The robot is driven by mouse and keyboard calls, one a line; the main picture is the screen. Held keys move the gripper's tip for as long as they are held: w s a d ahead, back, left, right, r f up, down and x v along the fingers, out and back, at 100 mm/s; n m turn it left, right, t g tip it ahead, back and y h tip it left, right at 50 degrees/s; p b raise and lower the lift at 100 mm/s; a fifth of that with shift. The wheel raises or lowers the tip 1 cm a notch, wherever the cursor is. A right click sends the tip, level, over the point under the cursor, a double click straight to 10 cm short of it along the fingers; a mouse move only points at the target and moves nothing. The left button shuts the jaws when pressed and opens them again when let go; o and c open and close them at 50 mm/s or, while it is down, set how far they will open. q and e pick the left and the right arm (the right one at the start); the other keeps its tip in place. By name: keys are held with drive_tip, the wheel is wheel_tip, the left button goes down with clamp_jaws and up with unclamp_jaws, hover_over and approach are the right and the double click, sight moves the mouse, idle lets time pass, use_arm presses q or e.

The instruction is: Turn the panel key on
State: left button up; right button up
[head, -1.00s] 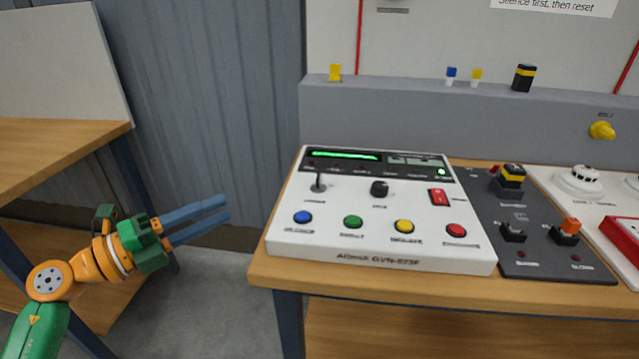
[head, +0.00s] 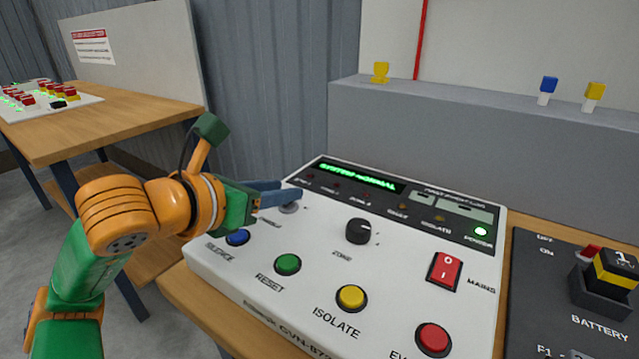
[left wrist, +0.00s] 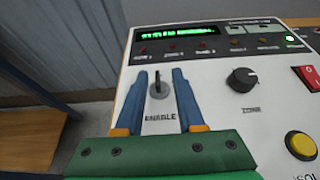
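The white control panel (head: 318,235) lies on the wooden bench, its green display reading "SYSTEM NORMAL". The panel key, labelled ENABLE, shows in the left wrist view (left wrist: 158,88) as a small grey key standing in the panel. In the head view my fingers mostly hide it. My left gripper (head: 282,193) is over the panel's upper left. In the left wrist view its two blue fingers (left wrist: 159,92) are open, one on each side of the key, with gaps visible. I cannot tell whether they touch the panel. My right gripper is not in view.
Right of the key are a black ZONE knob (head: 358,231) and a red MAINS switch (head: 444,271). Blue (head: 238,237), green (head: 287,264), yellow (head: 351,297) and red (head: 434,338) buttons line the front. A dark battery panel (head: 535,300) stands to the right.

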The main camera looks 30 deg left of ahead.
use_arm(q)
drive_tip(key=x, duration=0.2)
drive_tip(key=p+x, duration=0.1)
drive_tip(key=x, duration=0.1)
drive_tip(key=shift+a, duration=0.35)
drive_tip(key=shift+w+d+f, duration=0.1)
drive_tip(key=shift+w, duration=0.05)
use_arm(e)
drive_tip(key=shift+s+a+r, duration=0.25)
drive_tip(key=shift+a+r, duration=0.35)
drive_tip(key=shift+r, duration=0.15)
use_arm(q)
clamp_jaws()
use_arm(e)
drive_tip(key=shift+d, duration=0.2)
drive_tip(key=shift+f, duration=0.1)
